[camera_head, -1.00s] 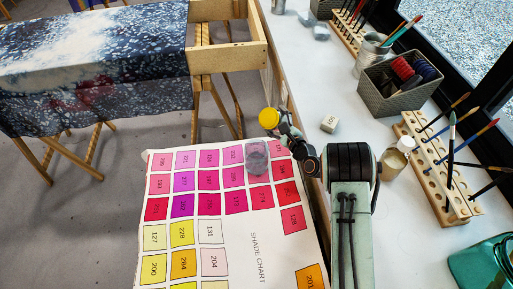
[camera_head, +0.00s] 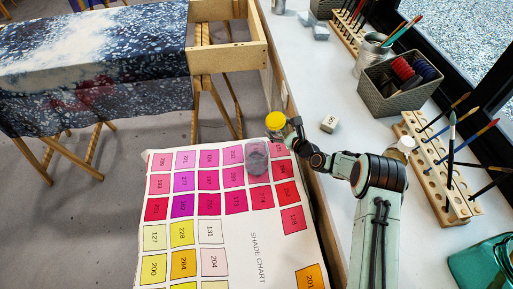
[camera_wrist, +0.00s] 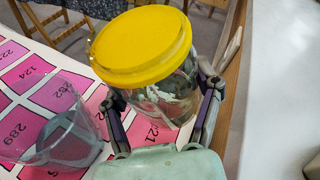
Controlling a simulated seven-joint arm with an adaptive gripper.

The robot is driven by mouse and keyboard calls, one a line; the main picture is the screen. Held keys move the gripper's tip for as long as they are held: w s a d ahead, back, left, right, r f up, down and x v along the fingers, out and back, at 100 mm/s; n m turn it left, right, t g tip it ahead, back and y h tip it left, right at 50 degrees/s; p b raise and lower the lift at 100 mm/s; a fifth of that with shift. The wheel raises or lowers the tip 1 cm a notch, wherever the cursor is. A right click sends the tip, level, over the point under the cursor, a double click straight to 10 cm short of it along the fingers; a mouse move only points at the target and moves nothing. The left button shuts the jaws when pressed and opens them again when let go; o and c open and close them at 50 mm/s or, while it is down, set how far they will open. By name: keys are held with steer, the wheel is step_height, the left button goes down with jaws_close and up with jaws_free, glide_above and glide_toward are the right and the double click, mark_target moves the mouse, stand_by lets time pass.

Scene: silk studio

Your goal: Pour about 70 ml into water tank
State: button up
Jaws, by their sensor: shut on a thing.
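My gripper (camera_head: 288,124) is shut on a clear jar with a yellow top (camera_head: 274,121). In the wrist view the fingers (camera_wrist: 158,112) are around the sides of the jar (camera_wrist: 165,95), and its yellow top (camera_wrist: 142,42) faces the camera. The jar looks slightly tilted. A clear container (camera_head: 257,158) with a greyish lower part stands on the shade chart, just below-left of the jar in the head view. It shows at the left in the wrist view (camera_wrist: 62,135), apart from the jar. I cannot tell whether this container is the water tank.
The shade chart (camera_head: 222,265) covers the near table. A long white counter (camera_head: 318,80) runs along the right, with a small labelled block (camera_head: 329,123), a basket (camera_head: 395,95), a wooden brush rack (camera_head: 440,180) and a teal glass vessel (camera_head: 485,265). A pale-capped bottle (camera_head: 405,144) is partly behind my arm.

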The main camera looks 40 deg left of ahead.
steer(key=shift+w+r+m+g, duration=0.15)
steer(key=shift+w+r+m, duration=0.15)
steer(key=shift+r, duration=0.15)
steer(key=shift+w+r+m+g, duration=0.15)
steer(key=shift+r+m, duration=0.15)
steer(key=shift+r, duration=0.1)
steer(key=shift+w+m, duration=0.15)
steer(key=shift+m, duration=0.15)
steer(key=shift+w+f+m+g, duration=0.2)
steer(key=shift+f+m+g, duration=0.05)
steer(key=shift+m+g, duration=0.3)
stand_by(1.5)
